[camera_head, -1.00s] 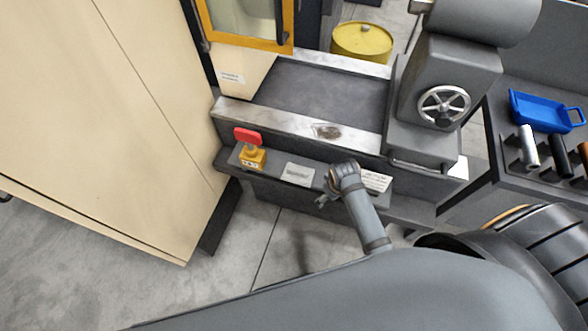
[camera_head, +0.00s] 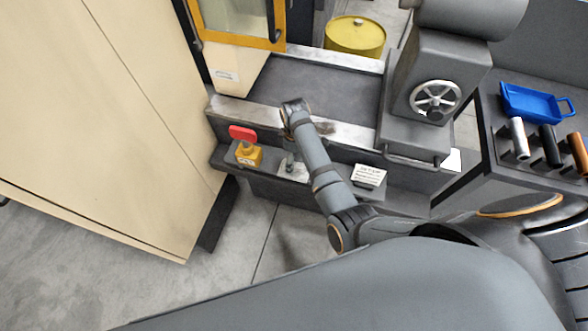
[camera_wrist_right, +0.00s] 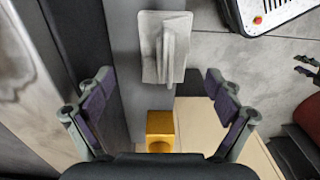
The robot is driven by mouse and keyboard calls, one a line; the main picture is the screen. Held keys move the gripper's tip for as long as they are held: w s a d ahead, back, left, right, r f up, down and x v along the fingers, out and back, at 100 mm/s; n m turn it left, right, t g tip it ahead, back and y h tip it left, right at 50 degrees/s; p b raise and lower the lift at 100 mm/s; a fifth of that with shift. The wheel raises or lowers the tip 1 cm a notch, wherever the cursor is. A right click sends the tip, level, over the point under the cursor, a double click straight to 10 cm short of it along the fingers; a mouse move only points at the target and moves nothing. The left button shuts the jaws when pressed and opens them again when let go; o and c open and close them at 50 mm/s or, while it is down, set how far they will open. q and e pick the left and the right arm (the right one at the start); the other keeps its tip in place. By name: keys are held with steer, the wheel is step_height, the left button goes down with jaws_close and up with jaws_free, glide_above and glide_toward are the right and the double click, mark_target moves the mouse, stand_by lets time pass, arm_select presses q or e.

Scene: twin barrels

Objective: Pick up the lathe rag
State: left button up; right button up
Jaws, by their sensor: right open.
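The lathe rag appears as a light grey-white cloth (camera_head: 296,174) on the low front ledge of the lathe, partly covered by my right gripper (camera_head: 289,163). In the right wrist view, the rag (camera_wrist_right: 150,60) lies flat with a raised fold along it. There my right gripper (camera_wrist_right: 158,82) is open, fingers wide apart, one toward each side of the picture. The rag shows between and beyond the fingertips, and nothing is held. I cannot tell how high the fingertips are above it.
A red-topped yellow switch block (camera_head: 248,152) stands left of the rag; its yellow part (camera_wrist_right: 160,128) shows near the fingers. A white text card (camera_head: 369,177) lies to the right. A cream cabinet (camera_head: 110,110) stands left. A blue tray (camera_head: 535,102) lies right, a yellow drum (camera_head: 355,36) behind.

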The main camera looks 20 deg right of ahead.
steer(key=shift+s+a+f, duration=0.1)
steer(key=shift+s+f, duration=0.05)
steer(key=shift+f, duration=1.2)
steer(key=shift+s+a+f, duration=0.1)
steer(key=shift+s+f, duration=0.05)
steer(key=shift+f, duration=1.2)
steer(key=c, duration=1.3)
